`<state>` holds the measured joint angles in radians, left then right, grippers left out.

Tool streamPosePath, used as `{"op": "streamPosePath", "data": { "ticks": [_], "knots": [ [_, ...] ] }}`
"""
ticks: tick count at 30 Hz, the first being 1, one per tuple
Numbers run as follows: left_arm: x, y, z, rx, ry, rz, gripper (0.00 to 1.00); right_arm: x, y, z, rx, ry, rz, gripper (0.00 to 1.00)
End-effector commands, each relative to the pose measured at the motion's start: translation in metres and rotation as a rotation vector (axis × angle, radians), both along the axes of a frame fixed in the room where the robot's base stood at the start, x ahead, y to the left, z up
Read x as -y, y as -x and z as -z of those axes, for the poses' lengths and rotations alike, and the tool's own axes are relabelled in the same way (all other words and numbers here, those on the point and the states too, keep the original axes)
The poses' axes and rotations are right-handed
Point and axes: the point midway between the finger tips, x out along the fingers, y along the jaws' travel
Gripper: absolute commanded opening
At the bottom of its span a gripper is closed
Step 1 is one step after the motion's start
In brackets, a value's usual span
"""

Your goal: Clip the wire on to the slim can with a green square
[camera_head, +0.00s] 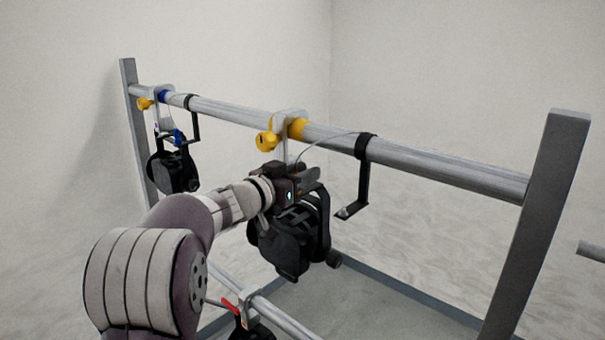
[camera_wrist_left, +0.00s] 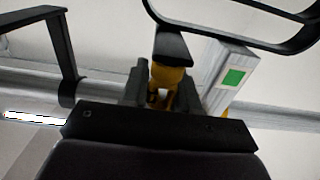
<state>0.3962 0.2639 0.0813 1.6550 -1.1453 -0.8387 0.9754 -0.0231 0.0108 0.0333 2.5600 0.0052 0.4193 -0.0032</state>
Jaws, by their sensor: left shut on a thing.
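The middle black can (camera_head: 287,243) hangs from the bar on a pale clamp (camera_head: 290,122) with a yellow knob (camera_head: 266,141). In the left wrist view a green square (camera_wrist_left: 233,78) shows on the clamp's pale plate, and a black yoke loop (camera_wrist_left: 255,42) lies above it. The thin wire (camera_head: 322,139) arches from a black wrap on the bar down to my left gripper (camera_head: 308,178), whose fingers are shut close in front of the clamp. In the wrist view yellow shows between the fingers (camera_wrist_left: 165,85); the held end is hard to make out. My right gripper is out of view.
The grey bar (camera_head: 440,163) runs between two posts. A black bracket (camera_head: 364,182) hangs right of the can. Another black can (camera_head: 174,170) with a blue band above hangs at the left. A lower bar (camera_head: 278,317) with a red-handled item (camera_head: 231,307) is near the bottom.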

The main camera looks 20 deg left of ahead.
Motion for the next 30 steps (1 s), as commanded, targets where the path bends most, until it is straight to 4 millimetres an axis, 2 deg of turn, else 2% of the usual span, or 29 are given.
{"op": "streamPosePath", "data": {
  "ticks": [2, 3, 5, 6, 14, 17, 24, 30],
  "knots": [
    [0.000, 0.000, 0.001, -0.001, 0.001, 0.000, 0.00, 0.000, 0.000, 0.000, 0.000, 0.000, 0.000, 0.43],
    [0.000, 0.000, 0.001, -0.001, 0.001, 0.000, 0.36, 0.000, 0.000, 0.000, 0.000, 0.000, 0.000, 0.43],
    [0.000, 0.000, 0.001, -0.002, 0.000, 0.000, 0.56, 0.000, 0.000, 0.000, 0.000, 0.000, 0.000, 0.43],
    [0.000, 0.000, 0.001, -0.002, 0.000, 0.000, 0.59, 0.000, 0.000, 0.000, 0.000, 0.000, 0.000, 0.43],
    [0.000, 0.001, 0.001, -0.001, 0.001, 0.000, 0.59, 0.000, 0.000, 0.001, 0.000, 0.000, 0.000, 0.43],
    [-0.005, 0.011, 0.004, 0.002, -0.002, -0.002, 0.59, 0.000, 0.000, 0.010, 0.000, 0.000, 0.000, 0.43],
    [-0.027, 0.070, 0.007, 0.002, -0.002, -0.005, 0.59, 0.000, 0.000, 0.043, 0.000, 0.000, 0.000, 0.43],
    [-0.041, 0.109, 0.004, 0.000, -0.001, -0.004, 0.59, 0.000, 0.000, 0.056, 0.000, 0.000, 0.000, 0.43]
  ]
}}
